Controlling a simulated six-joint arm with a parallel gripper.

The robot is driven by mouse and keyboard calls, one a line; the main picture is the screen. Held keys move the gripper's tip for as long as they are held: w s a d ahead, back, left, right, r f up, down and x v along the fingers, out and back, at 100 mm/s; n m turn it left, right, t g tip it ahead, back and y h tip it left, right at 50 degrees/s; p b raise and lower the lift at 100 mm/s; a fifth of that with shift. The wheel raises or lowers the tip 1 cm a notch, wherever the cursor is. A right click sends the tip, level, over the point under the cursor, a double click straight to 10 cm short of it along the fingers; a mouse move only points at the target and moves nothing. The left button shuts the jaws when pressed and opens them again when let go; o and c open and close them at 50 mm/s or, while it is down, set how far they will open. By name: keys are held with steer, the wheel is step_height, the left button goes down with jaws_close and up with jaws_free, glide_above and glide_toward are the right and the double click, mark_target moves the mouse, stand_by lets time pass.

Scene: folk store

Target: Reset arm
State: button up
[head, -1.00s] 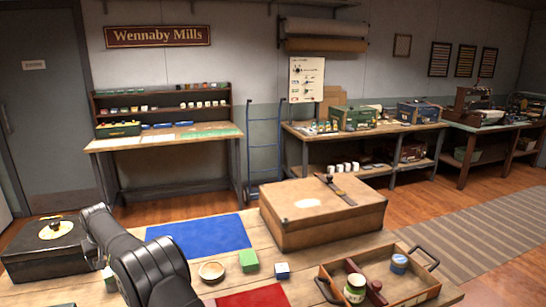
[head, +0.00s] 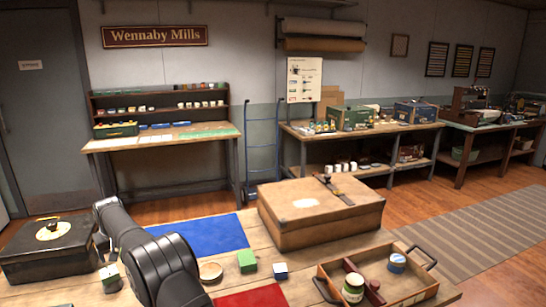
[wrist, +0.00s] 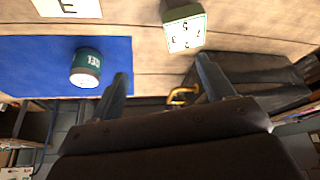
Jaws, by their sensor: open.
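My gripper (wrist: 163,82) is open and empty in the wrist view, its two fingers spread apart above the table. In the head view my arm's dark links cross the lower left and the gripper itself cannot be made out. A green tin with a white end (wrist: 86,66) is on the blue mat (wrist: 50,58), left of the fingers in the wrist view. The mat also shows in the head view (head: 212,234), where the tin is not visible. A pale green object with a numbered face (wrist: 184,32) stands beyond the fingertips.
A black case (head: 45,262) stands left of my arm. A wooden case (head: 320,225) stands at the back right of the table. A divided tray (head: 405,297) holds tins.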

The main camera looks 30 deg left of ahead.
steer(key=w+d+r, duration=0.5)
steer(key=d, duration=0.1)
steer(key=s+d+f+m+t, duration=0.1)
steer(key=d+f+m, duration=0.2)
steer(key=d, duration=0.4)
steer(key=s+d+f+m+h, duration=0.1)
steer(key=d+f+m, duration=0.2)
steer(key=d, duration=0.5)
steer(key=shift+d+f+m+t+h, duration=0.2)
steer(key=shift+f+m+t+h, duration=0.15)
steer(key=shift+f, duration=0.3)
